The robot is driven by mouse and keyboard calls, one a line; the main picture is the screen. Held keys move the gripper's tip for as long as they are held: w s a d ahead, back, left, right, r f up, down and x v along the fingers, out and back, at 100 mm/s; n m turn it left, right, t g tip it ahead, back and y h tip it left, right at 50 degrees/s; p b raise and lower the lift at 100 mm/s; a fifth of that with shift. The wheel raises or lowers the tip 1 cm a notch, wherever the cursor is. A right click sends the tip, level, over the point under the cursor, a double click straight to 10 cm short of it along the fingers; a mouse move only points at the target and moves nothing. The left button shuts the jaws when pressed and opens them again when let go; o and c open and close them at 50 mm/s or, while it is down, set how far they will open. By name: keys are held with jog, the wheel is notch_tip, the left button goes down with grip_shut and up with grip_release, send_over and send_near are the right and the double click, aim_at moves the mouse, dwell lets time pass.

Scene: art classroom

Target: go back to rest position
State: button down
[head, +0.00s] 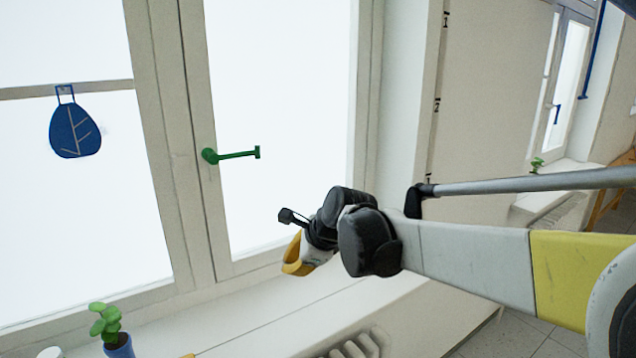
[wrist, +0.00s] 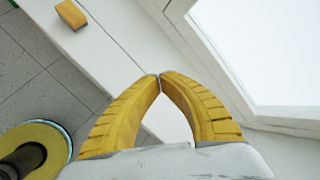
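My gripper (head: 291,266) hangs in the air in front of the window, above the white sill (head: 270,325). In the wrist view its two yellow ribbed fingers (wrist: 160,76) meet at the tips, with nothing held between them. My arm reaches in from the right in the head view, bent at the dark wrist joint. The green window handle (head: 232,154) points sideways to the right, up and left of my gripper and apart from it.
A plant in a blue pot (head: 118,345) stands on the sill at the lower left. A small orange-yellow block (wrist: 71,14) lies on the sill. A blue leaf ornament (head: 74,129) hangs at the left pane. A radiator (head: 352,346) is below the sill. Grey tiled floor (wrist: 25,75) looks clear.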

jog(key=s+d+f+n+t+h+b, duration=0.1)
jog(key=s+d+f+n+h+b, duration=0.15)
jog(key=s+d+n, duration=0.95)
jog(key=s+d+f+n+h+b, duration=0.1)
jog(key=s+d+f+n, duration=0.1)
jog(key=s+d, duration=0.5)
jog(key=s+d+f+n+h+b, duration=0.1)
jog(key=s+d+f+n+h, duration=0.1)
jog(key=s+d+f, duration=0.3)
jog(key=s+d+n, duration=0.1)
jog(key=s+d, duration=0.1)
jog(key=s, duration=0.1)
jog(key=shift+d+t, duration=0.15)
jog(key=shift+t, duration=0.15)
